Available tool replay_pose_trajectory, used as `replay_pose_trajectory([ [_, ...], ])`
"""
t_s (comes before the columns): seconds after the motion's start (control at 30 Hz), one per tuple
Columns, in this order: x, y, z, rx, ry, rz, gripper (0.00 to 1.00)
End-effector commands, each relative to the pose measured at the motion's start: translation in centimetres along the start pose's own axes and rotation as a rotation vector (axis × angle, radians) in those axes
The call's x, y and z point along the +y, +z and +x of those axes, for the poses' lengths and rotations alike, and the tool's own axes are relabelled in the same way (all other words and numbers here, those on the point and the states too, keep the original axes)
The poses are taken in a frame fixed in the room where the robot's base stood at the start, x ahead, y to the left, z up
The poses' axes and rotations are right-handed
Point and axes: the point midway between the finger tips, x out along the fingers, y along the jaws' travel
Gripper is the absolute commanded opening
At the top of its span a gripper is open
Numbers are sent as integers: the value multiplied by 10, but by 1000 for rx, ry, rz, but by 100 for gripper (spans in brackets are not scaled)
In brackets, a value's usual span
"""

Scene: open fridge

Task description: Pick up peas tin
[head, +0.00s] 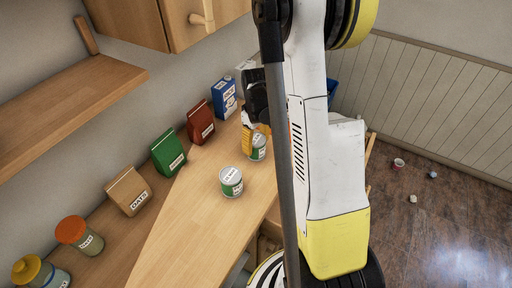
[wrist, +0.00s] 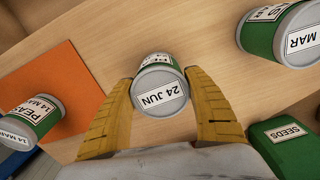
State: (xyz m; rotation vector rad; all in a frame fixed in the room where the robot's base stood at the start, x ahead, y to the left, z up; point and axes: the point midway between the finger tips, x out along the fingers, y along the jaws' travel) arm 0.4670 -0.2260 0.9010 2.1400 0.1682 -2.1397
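My gripper (wrist: 160,82) has yellow fingers on either side of a green tin with a white label. Its lid (wrist: 160,92) reads "24 JUN"; the name on its side is mostly hidden. The fingers stand wide apart, with at most a narrow gap to the tin; contact is unclear. The head view shows this tin (head: 258,148) on the counter beside my gripper (head: 255,135). A tin labelled "PEAS" and "14 MAR" (wrist: 35,118) stands left in the wrist view, by an orange board; I cannot find it in the head view.
Another green tin, marked "MAR" (wrist: 290,35), stands to the right; it also shows in the head view (head: 232,182). A green seeds packet (head: 168,152), a red packet (head: 200,122), an oats packet (head: 128,190) and a blue carton (head: 225,97) line the wall. A shelf (head: 70,95) hangs left.

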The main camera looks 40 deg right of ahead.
Motion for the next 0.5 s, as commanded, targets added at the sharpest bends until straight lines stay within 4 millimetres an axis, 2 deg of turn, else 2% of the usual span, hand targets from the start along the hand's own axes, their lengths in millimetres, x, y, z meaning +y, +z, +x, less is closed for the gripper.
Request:
replay_pose_trajectory([
  [0.03, 0, 0, 0, 0, 0, 0, 43],
  [0.1, 0, 0, 0, 0, 0, 0, 21],
  [0.13, 0, 0, 0, 0, 0, 0, 17],
  [0.5, 0, 0, -7, 0, 0, 0, 17],
])
